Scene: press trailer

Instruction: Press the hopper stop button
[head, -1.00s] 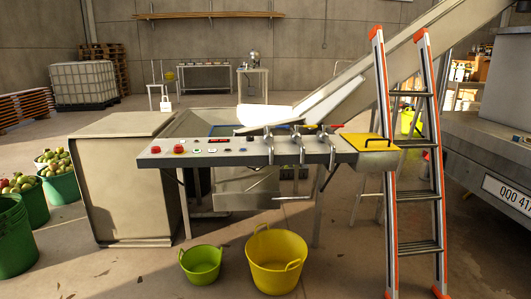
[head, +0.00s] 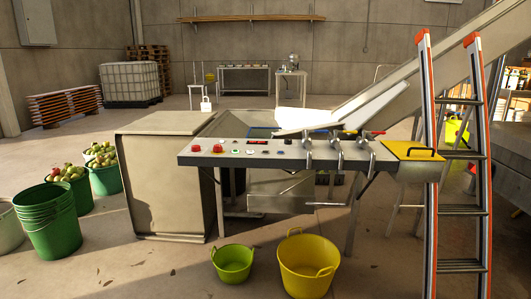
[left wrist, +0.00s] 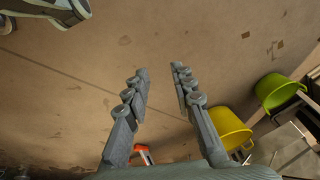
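The control panel (head: 182,159) is a grey sloping board on the press in the head view. Two red buttons sit at its left end: a left red button (head: 196,148) and a right, larger-looking red button (head: 218,149). Small green, white and dark controls stand to their right. Labels are too small to read, so I cannot tell which is the hopper stop button. My left gripper (left wrist: 159,70) is open and empty in the left wrist view, above the floor. Neither gripper shows in the head view.
A green tub (head: 232,264) and a yellow tub (head: 306,268) stand on the floor before the panel. A ladder (head: 430,190) stands at the right. A beige cabinet (head: 168,185) stands left of the panel, with green buckets (head: 52,225) beyond.

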